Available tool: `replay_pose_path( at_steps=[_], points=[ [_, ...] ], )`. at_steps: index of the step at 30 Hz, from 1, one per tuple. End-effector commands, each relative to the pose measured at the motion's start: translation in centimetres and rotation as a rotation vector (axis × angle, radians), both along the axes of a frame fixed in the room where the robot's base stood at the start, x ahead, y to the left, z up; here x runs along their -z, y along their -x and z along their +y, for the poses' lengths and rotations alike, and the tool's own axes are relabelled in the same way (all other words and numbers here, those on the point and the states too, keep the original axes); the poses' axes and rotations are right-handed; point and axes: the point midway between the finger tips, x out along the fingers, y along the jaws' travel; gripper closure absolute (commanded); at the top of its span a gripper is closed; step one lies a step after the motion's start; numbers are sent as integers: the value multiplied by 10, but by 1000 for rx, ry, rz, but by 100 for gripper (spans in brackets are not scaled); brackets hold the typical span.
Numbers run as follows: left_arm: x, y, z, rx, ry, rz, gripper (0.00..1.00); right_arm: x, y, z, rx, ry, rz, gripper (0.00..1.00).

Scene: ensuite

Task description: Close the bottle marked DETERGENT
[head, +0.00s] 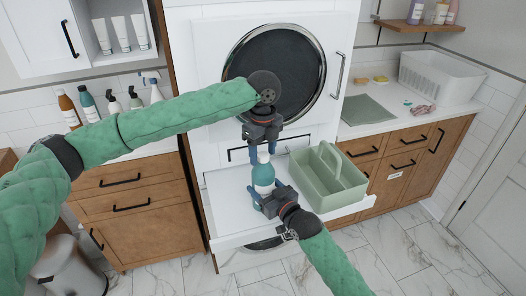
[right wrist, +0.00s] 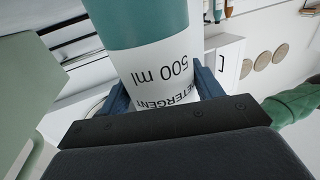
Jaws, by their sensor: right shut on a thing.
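The detergent bottle (head: 263,174) is teal with a white label and stands upright on the white pulled-out shelf (head: 228,190) below the round machine door. In the right wrist view the bottle (right wrist: 150,22) shows "DETERGENT" and "500 ml" upside down. My right gripper (head: 264,190) is shut on the bottle's lower body, with a finger on each side. My left gripper (head: 263,149) points down over the bottle top, its fingers apart on either side of it. The bottle's top is small and partly hidden, so I cannot tell whether a cap is on it.
A green caddy (head: 326,180) with a handle stands on the shelf just right of the bottle. Several pump and spray bottles (head: 110,102) stand on the left counter. A white basket (head: 440,78) and a green cloth (head: 367,110) lie on the right counter.

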Motion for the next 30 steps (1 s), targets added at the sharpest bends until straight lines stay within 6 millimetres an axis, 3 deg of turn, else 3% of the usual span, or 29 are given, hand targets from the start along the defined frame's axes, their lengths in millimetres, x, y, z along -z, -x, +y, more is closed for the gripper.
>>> replay_pose_path(
  at_steps=[8, 22, 30],
  points=[
    [-7, 0, -1, 0, 1, 0, 45, 0, 0, 0, 0, 0, 0, 99],
    [-88, -1, -1, 0, 1, -2, 45, 0, 0, 0, 0, 0, 0, 99],
    [-116, -1, -1, 0, 1, -1, 45, 0, 0, 0, 0, 0, 0, 99]
  ],
)
